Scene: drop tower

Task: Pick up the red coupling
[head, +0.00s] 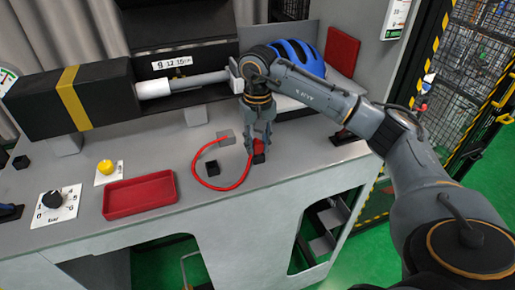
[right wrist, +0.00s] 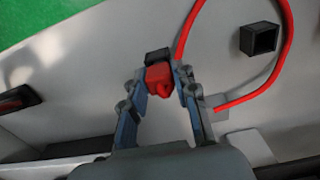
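The red coupling (head: 259,146) is at the end of a red hose (head: 208,184) on the grey bench, by a small black block (head: 259,159). My right gripper (head: 258,143) points down over it. In the right wrist view the red coupling (right wrist: 160,80) sits between the two fingertips of my right gripper (right wrist: 162,76), with a finger close on each side. I cannot tell whether both fingers press on it. The black block (right wrist: 158,56) shows just beyond the coupling. My left gripper is not seen.
A red tray (head: 140,196), a yellow button (head: 105,167) and a black dial (head: 51,199) are on the left of the bench. A blue helmet (head: 300,55) lies behind my right arm. An open black socket (right wrist: 259,38) stands near the hose.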

